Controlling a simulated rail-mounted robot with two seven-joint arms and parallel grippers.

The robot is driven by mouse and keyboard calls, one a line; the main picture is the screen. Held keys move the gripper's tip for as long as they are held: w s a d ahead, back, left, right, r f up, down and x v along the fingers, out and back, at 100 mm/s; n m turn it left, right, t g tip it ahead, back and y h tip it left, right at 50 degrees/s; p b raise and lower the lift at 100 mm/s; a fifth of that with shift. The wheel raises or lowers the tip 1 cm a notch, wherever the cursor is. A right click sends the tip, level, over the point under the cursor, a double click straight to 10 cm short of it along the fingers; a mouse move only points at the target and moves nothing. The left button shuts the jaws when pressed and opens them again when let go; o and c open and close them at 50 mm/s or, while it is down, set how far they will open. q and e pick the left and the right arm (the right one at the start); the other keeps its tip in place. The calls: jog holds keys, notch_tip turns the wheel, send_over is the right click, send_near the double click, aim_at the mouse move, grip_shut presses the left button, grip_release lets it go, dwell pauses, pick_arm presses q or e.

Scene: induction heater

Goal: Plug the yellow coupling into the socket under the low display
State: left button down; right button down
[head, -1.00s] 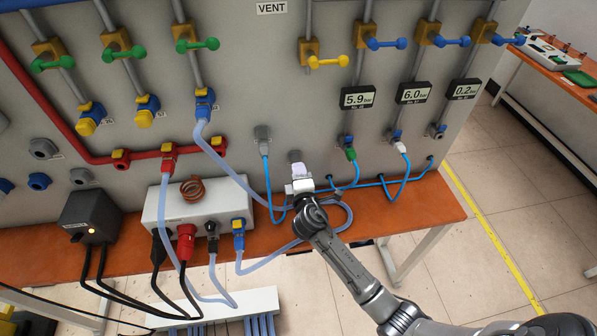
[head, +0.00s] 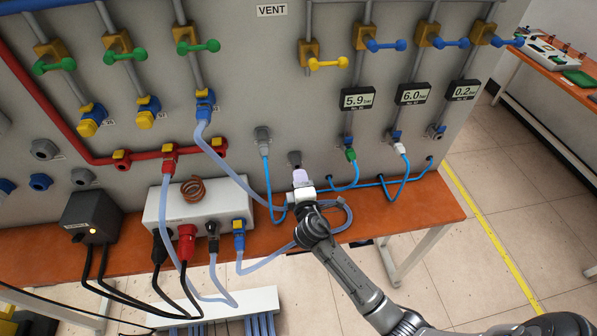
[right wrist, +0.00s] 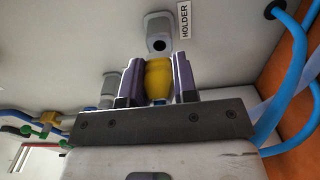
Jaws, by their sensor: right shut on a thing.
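The yellow coupling (right wrist: 158,80) sits between the fingers of my right gripper (right wrist: 158,88), which is shut on it. In the right wrist view the grey holder (right wrist: 158,38) is just beyond it, with a dark open mouth; the coupling is apart from it. In the head view my right gripper (head: 301,177) is just below that holder (head: 295,158) and hides the coupling. The low display (head: 464,89) reads 0.2. The socket (head: 437,132) under it, on the panel's right, looks empty. My left gripper is not in view.
A green coupling (head: 350,153) is in the socket under the 5.9 display (head: 357,97), and a white one (head: 400,148) under the 6.0 display (head: 413,93). Blue hoses (head: 392,190) hang between gripper and socket. A grey coupling (head: 263,147) is left of the gripper.

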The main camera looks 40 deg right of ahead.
jog(key=shift+v, duration=1.7)
jog(key=shift+s+p, duration=0.1)
jog(key=shift+p, duration=0.2)
